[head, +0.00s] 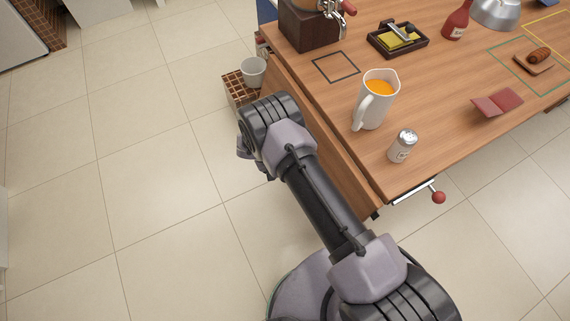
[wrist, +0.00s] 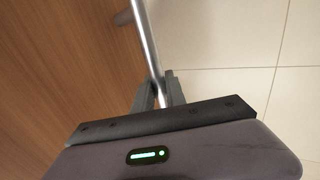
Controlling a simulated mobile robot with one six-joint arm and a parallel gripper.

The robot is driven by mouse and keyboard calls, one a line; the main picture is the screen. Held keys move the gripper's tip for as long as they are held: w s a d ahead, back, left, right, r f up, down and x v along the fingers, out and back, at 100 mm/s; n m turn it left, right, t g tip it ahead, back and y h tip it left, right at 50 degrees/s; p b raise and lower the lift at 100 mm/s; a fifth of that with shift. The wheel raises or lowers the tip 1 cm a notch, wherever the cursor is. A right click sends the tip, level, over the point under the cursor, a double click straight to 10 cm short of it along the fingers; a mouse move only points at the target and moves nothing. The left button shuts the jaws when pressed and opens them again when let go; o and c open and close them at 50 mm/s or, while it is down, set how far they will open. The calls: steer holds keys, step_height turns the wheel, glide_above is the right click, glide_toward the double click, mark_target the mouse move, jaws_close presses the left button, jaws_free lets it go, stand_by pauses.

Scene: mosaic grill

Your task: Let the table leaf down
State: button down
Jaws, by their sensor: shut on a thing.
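The table (head: 440,120) has a wooden leaf (head: 343,174) along its left side, sloping or hanging below the top; its exact angle is hard to tell. In the wrist view the leaf (wrist: 60,70) fills the left, with a metal bar (wrist: 148,42) along its edge. My gripper (wrist: 160,94) is shut on this bar, one finger on each side. In the head view my arm hides most of the gripper and the bar. A lever with a red knob (head: 438,197) sticks out under the table's near corner.
A white pitcher of orange drink (head: 378,100) and a shaker (head: 402,146) stand near the leaf side of the top. A grey cup (head: 253,71) stands on a brown grid-like stand (head: 238,90) beside the table. The tiled floor (head: 150,190) to the left is clear.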

steer(key=shift+s+f, duration=0.25)
steer(key=shift+s, duration=0.05)
steer(key=c, duration=1.4)
jaws_free()
steer(key=shift+o, duration=0.2)
steer(key=shift+w+r, duration=0.1)
steer(key=shift+w, duration=0.05)
steer(key=shift+w+r, duration=0.1)
steer(key=shift+w, duration=0.05)
steer(key=shift+a, duration=0.1)
